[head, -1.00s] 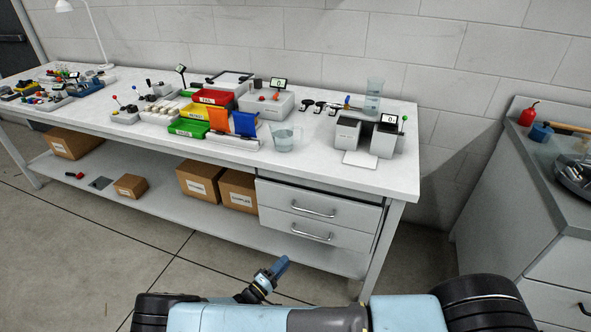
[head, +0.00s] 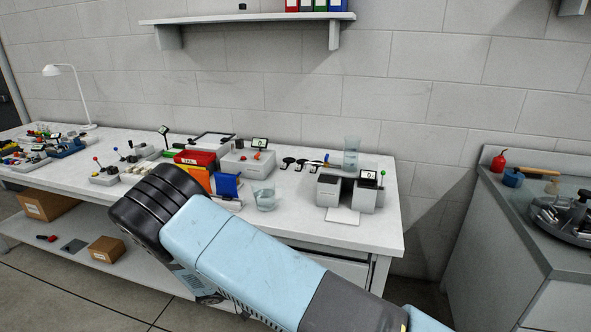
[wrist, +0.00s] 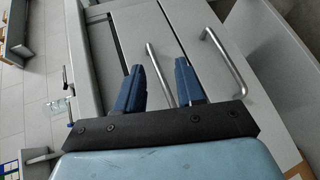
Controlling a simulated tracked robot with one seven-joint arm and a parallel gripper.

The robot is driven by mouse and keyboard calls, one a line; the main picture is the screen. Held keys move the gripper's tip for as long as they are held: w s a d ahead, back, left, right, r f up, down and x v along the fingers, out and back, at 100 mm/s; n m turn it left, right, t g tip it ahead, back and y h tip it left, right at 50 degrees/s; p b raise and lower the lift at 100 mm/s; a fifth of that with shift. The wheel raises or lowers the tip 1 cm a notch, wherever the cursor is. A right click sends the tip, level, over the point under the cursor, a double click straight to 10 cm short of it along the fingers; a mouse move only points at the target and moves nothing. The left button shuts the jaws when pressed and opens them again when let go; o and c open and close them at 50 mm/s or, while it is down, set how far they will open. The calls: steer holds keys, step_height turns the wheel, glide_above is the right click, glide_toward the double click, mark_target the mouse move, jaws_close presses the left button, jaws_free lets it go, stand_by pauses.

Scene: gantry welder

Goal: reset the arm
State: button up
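My gripper (wrist: 160,67) shows in the wrist view with its two blue fingers apart and nothing between them. Drawer fronts with metal handles (wrist: 226,62) lie beyond the fingers in that view; I see no contact with them. In the head view my light blue arm rises across the lower middle, in front of the workbench (head: 386,236).
The bench carries a clear beaker (head: 264,197), a red bin (head: 196,159), a grey two-block device (head: 330,188) and several small instruments. A lamp (head: 62,72) stands at the left. A grey cabinet (head: 500,240) stands right. A wall shelf (head: 250,18) hangs above.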

steer(key=s+d+r+m+g+y, duration=0.1)
steer(key=d+r+g+y, duration=0.15)
steer(key=d+r, duration=0.6)
steer(key=d+r+m+g+y, duration=0.1)
steer(key=d+r+y, duration=0.25)
steer(key=r, duration=0.95)
steer(key=s+d+r+m+g+y, duration=0.1)
steer(key=d+r+g+y, duration=0.3)
steer(key=r, duration=0.6)
steer(key=s+d+r+t+y, duration=0.1)
steer(key=s+d+r+t, duration=0.3)
steer(key=s+d+r, duration=0.2)
steer(key=s+d+r+t+y, duration=0.2)
steer(key=s+d+r+t, duration=0.2)
steer(key=s+d+r, duration=0.3)
steer(key=shift+s+r+m+t+y, duration=0.35)
steer(key=shift+s+r, duration=1.1)
steer(key=shift+s, duration=1.6)
